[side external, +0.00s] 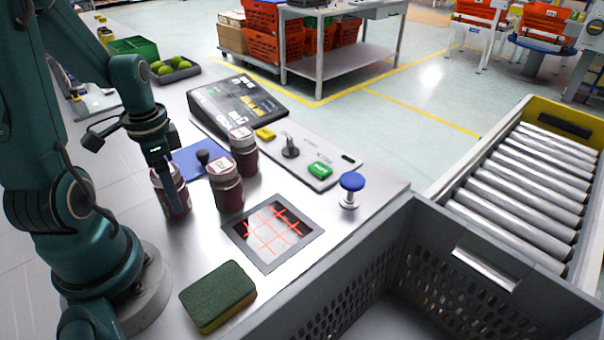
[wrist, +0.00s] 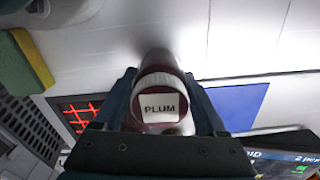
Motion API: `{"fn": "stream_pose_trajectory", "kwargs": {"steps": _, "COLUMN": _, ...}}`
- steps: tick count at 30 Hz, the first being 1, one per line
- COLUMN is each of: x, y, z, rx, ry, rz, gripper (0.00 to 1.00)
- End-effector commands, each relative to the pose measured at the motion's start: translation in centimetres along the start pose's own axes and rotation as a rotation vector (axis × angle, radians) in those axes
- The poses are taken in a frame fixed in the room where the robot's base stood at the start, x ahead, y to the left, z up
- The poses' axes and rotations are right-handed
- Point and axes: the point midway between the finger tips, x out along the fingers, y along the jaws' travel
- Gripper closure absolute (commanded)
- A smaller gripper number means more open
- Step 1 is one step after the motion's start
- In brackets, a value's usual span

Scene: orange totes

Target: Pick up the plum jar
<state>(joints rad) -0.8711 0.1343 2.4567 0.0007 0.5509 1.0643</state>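The plum jar (wrist: 158,104) stands upright between the two fingers of my gripper (wrist: 161,78) in the wrist view. Its white lid label reads PLUM, and the fingers lie close along both sides. In the side view, this dark red jar (side external: 178,192) is on the steel worktop, with my gripper (side external: 168,198) reaching down around it from above. One finger covers part of the jar. Whether the fingers press on it or leave a small gap cannot be told. Two similar jars stand to its right, one nearer (side external: 228,188) and one farther (side external: 244,155).
A scanner window (side external: 238,232), sponge (side external: 218,296), blue-topped button (side external: 351,183) and scale console (side external: 237,100) share the worktop. A grey crate (side external: 420,215) stands at the right.

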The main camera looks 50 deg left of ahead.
Motion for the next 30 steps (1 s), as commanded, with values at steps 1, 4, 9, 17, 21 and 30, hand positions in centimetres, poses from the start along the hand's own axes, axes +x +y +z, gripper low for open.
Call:
{"fn": "stream_pose_trajectory", "kwargs": {"steps": 1, "x": 0.0, "y": 0.0, "z": 0.0, "rx": 0.0, "ry": 0.0, "rz": 0.0, "gripper": 0.99}}
{"fn": "stream_pose_trajectory", "kwargs": {"steps": 4, "x": 0.0, "y": 0.0, "z": 0.0, "rx": 0.0, "ry": 0.001, "rz": -0.001, "gripper": 1.0}}
{"fn": "stream_pose_trajectory", "kwargs": {"steps": 9, "x": -0.1, "y": -0.1, "z": 0.0, "rx": 0.0, "ry": 0.001, "rz": -0.002, "gripper": 1.0}}
{"fn": "stream_pose_trajectory", "kwargs": {"steps": 17, "x": -1.6, "y": -0.2, "z": -0.1, "rx": 0.0, "ry": 0.004, "rz": -0.007, "gripper": 1.0}}
{"fn": "stream_pose_trajectory", "kwargs": {"steps": 21, "x": -3.5, "y": -0.2, "z": -0.1, "rx": 0.0, "ry": 0.006, "rz": -0.01, "gripper": 1.0}}
{"fn": "stream_pose_trajectory", "kwargs": {"steps": 30, "x": -8.3, "y": -0.1, "z": -0.1, "rx": 0.0, "ry": 0.005, "rz": -0.007, "gripper": 1.0}}
